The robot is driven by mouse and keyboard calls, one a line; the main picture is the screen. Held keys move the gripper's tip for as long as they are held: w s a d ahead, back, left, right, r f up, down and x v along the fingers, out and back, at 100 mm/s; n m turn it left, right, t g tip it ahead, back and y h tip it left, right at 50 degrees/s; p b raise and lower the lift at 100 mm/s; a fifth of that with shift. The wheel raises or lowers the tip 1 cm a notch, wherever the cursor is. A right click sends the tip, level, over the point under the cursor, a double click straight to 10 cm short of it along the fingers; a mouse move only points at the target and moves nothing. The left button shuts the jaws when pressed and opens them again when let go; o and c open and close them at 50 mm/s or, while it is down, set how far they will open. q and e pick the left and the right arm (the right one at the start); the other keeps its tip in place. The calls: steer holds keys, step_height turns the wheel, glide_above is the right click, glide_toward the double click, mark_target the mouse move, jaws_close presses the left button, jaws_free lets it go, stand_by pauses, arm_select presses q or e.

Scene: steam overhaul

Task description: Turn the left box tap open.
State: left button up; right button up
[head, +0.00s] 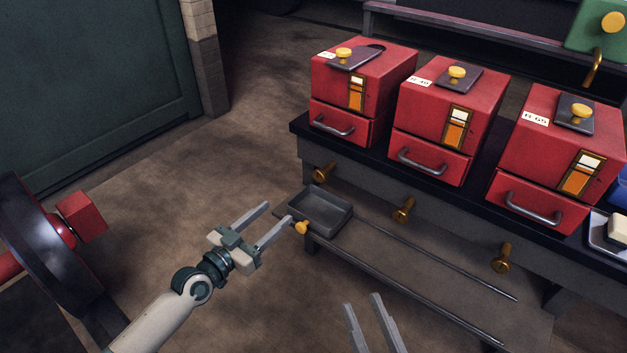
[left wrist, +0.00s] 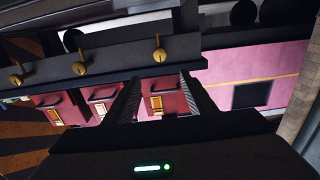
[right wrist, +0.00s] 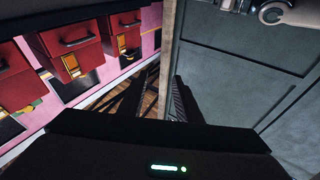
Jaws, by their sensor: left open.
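The left box tap (head: 324,171) is a brass tap on the grey bench front, below the leftmost red box (head: 352,88). In the left wrist view, which is upside down, it seems to be the rightmost brass tap (left wrist: 159,54). My left gripper (head: 279,212) is open and empty, in front of the bench and lower left of this tap, apart from it. One fingertip overlaps a small yellow knob (head: 301,227) in the head view; I cannot tell if they touch. My right gripper (head: 362,301) is open and empty at the bottom of the head view.
Two more brass taps (head: 404,209) (head: 502,258) stick out along the bench front. A grey tray (head: 348,218) sits on the low shelf beside my left gripper, with long thin rods to its right. A dark wheel (head: 50,255) stands at left. The floor between is clear.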

arm_select(q)
steer(key=b, duration=0.1)
glide_toward(318, 176)
steer(key=x, duration=0.2)
steer(key=b+x, duration=0.1)
steer(key=x, duration=0.3)
steer(key=shift+x, duration=0.95)
arm_select(e)
step_height(318, 176, up, 7)
steer(key=s+d+t+y, duration=0.1)
steer(key=s+t, duration=0.1)
steer(key=t, duration=0.2)
steer(key=shift+s+d+t, duration=0.15)
steer(key=shift+d+t, duration=0.1)
steer(key=shift+t, duration=0.15)
arm_select(q)
steer(key=shift+c, duration=0.3)
steer(key=c, duration=1)
